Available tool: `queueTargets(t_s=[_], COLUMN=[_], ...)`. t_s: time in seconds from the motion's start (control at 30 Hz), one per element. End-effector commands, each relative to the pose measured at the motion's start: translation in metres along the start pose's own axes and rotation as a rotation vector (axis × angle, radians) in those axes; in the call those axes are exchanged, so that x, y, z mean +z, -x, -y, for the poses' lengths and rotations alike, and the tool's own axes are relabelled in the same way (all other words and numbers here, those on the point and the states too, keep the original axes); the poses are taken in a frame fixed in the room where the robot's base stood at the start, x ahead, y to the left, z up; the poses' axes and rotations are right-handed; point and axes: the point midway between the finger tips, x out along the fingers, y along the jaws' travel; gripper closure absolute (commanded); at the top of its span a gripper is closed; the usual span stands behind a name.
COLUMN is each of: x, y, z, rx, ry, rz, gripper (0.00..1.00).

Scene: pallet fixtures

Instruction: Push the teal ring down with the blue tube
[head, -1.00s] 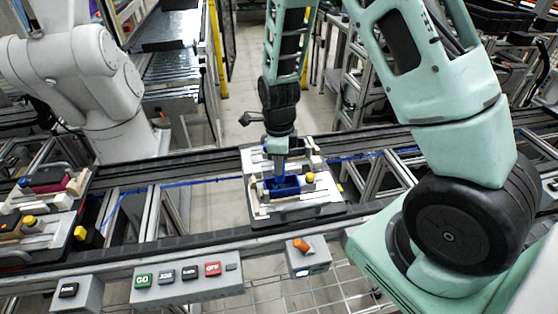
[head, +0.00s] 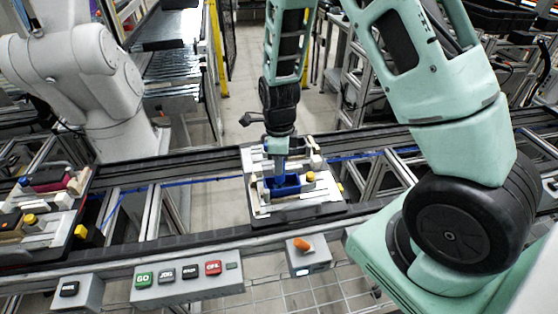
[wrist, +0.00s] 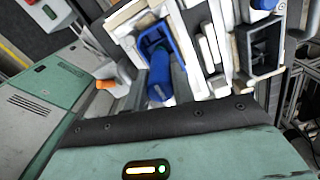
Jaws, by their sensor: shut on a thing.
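My gripper (head: 278,163) is shut on the blue tube (wrist: 160,76), above the pallet fixture on the conveyor. In the wrist view the tube points into a blue open-topped housing (wrist: 148,42). The same housing (head: 292,186) shows in the head view, on the fixture just below and right of my gripper. Whether the tube's end touches anything inside the housing cannot be told. The fingertips are hard to see.
The pallet (head: 318,207) has light blocks and a yellow knob (head: 311,176) close to the housing. A second loaded pallet (head: 62,240) stands at the left. A button panel (head: 188,283) and a box with an orange switch (head: 303,245) line the front edge.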

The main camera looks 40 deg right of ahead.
Motion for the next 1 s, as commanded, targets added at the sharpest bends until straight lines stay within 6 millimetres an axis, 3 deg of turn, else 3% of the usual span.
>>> queueTargets(t_s=[1.0], x=[0.0], y=[-0.0098], z=[0.0001], rx=[0.0], ry=[0.0], rz=[0.0], gripper=[1.0])
